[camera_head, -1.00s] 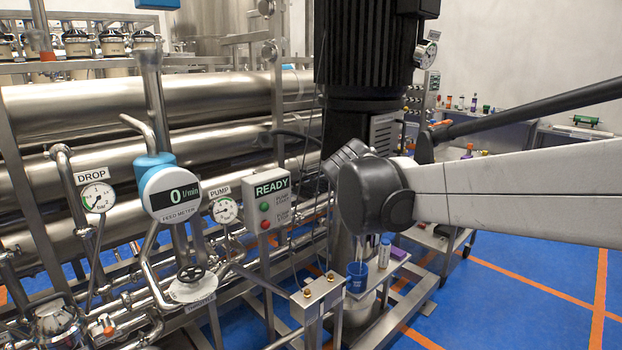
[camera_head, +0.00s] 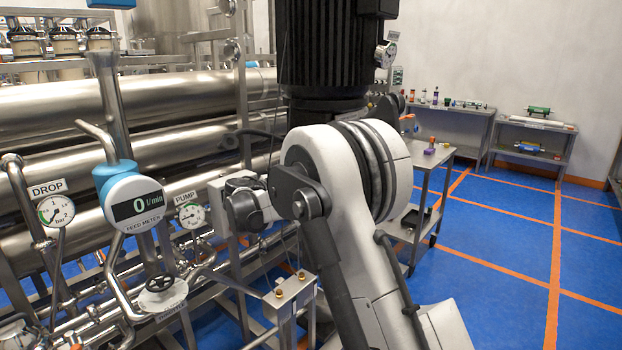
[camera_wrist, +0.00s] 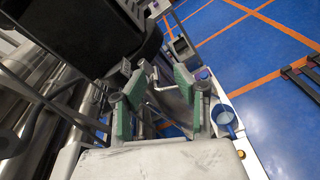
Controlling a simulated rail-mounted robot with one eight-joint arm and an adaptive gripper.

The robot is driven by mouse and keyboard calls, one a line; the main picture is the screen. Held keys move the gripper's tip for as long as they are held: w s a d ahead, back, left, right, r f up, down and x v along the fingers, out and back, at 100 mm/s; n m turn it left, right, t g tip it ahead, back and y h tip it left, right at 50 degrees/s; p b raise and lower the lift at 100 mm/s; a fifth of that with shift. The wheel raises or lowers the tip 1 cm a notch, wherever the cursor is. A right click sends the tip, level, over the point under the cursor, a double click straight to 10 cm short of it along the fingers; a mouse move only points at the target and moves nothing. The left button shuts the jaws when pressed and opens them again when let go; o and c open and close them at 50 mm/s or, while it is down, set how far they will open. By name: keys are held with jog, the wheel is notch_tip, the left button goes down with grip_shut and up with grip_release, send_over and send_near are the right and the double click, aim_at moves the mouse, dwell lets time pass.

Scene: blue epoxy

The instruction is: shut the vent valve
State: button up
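I cannot single out a valve marked as the vent valve in either view. A black handwheel valve (camera_head: 160,283) stands low on the pipework in the head view, with a round pale tag whose wording is too small to read surely. My gripper (camera_wrist: 155,92) shows in the wrist view with its green-padded fingers spread apart. I see nothing held between them, and steel pipe parts show beyond.
A feed meter (camera_head: 136,203) reads 0 l/min, between the DROP gauge (camera_head: 56,210) and PUMP gauge (camera_head: 191,216). A black motor (camera_head: 325,50) stands behind my arm. A blue cup (camera_wrist: 224,115) is right of my gripper. Blue floor (camera_head: 490,240) is open at right.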

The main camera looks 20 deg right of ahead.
jog(key=w+a+f+n+t+h, duration=0.1)
jog(key=w+a+f+n+h, duration=0.15)
jog(key=w+f, duration=0.2)
jog(key=shift+n+y, duration=0.25)
jog(key=x, duration=1.3)
jog(key=shift+w+a+r+p, duration=0.1)
jog(key=shift+w+r+p, duration=0.2)
jog(key=shift+w+p, duration=0.15)
grip_shut()
